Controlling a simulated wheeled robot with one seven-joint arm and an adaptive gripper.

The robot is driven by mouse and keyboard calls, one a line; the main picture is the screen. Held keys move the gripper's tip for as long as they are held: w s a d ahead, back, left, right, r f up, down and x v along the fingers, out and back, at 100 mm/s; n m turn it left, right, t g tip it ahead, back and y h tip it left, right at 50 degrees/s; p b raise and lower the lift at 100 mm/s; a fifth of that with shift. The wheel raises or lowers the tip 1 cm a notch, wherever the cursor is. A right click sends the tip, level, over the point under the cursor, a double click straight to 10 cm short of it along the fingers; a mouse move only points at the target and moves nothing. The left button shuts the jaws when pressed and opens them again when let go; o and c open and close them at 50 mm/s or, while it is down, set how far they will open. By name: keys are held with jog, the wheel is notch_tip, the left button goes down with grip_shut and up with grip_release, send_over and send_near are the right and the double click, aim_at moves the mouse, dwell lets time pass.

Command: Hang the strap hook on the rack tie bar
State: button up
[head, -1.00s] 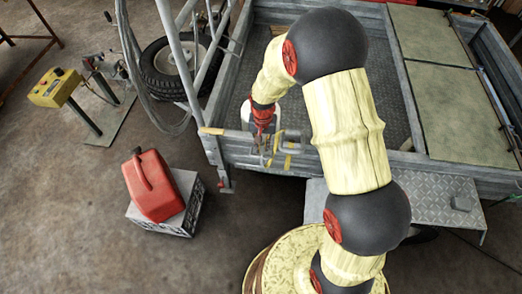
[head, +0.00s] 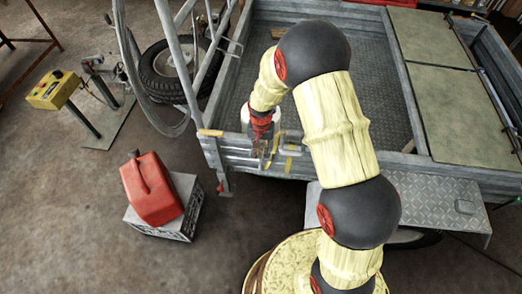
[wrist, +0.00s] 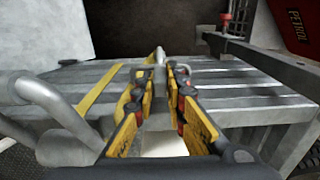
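My gripper (head: 263,152) points down at the trailer's near wall in the head view. In the wrist view, its two yellow-padded fingers (wrist: 160,80) stand apart, on either side of a small grey piece (wrist: 160,72) that looks like the strap hook. Whether they touch it is unclear. A yellow strap (wrist: 103,93) lies across the ribbed wall and shows beside my gripper in the head view (head: 287,163). The grey tubular rack (head: 188,50) stands at the trailer's left corner. I cannot single out its tie bar.
The trailer wall (wrist: 235,80) lies right under my fingers. A bent grey tube (wrist: 55,105) is close on their left in the wrist view. A red fuel can (head: 152,188) sits on a grey crate (head: 187,215). A spare wheel (head: 170,70) stands behind the rack. Floor at lower left is clear.

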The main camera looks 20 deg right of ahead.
jog(key=o, duration=0.5)
jog(key=shift+c, duration=0.2)
